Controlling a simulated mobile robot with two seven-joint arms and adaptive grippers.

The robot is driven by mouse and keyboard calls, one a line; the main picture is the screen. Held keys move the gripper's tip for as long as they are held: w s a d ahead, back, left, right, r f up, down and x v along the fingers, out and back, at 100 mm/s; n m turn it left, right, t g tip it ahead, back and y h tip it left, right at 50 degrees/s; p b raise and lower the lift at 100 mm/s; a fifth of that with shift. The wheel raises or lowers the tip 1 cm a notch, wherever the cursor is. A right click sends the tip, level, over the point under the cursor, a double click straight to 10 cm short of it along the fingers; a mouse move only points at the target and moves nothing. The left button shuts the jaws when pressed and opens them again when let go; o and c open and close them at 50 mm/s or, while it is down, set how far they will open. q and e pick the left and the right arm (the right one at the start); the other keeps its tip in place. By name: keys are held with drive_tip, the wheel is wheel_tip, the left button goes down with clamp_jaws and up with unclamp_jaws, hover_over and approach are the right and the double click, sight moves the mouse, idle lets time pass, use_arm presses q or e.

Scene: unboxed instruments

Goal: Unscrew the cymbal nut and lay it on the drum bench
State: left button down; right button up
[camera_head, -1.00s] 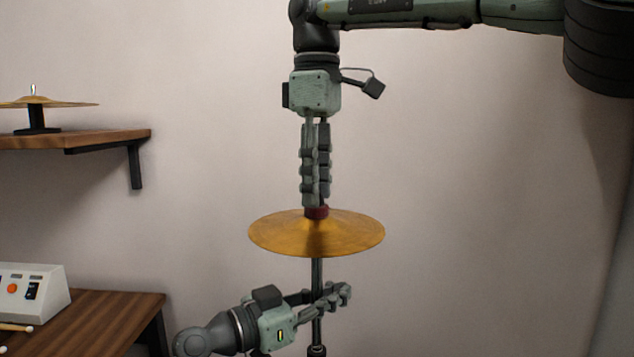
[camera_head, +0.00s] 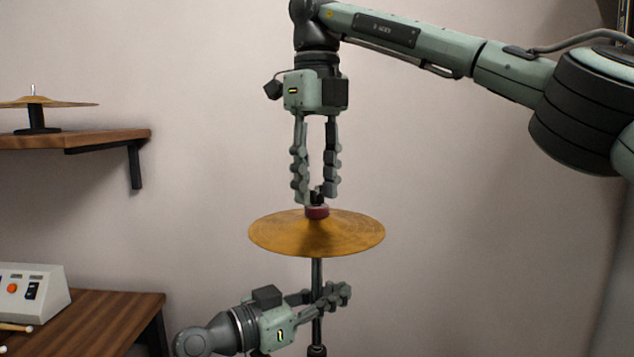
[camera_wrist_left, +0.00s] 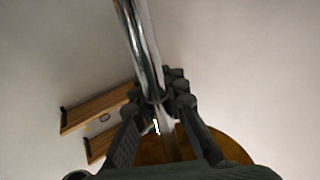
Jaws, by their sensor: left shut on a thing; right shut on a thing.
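A gold cymbal (camera_head: 280,236) sits level on an upright metal stand rod (camera_head: 317,272), with a red felt (camera_head: 317,212) on its top. A small dark cymbal nut (camera_head: 317,196) shows just above the felt. My right gripper (camera_head: 317,192) points straight down from above, with its fingertips shut on the nut. My left gripper (camera_head: 325,296) comes in from the lower left and is shut on the rod below the cymbal. The left wrist view shows the rod (camera_wrist_left: 140,45) between its fingers. The brown wooden bench (camera_head: 105,308) at the lower left looks like the drum bench.
A white box with an orange button (camera_head: 32,291) and a drumstick (camera_head: 15,327) lie on the bench. A wall shelf (camera_head: 75,139) above it carries another cymbal on a small stand (camera_head: 40,102). The bench's right part is bare.

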drive_tip(key=n, duration=1)
drive_tip(key=shift+n, duration=0.3)
drive_tip(key=n, duration=1.2)
drive_tip(key=shift+d, duration=0.1)
drive_tip(key=shift+r, duration=0.2)
drive_tip(key=shift+r, duration=0.95)
drive_tip(key=shift+r, duration=2.05)
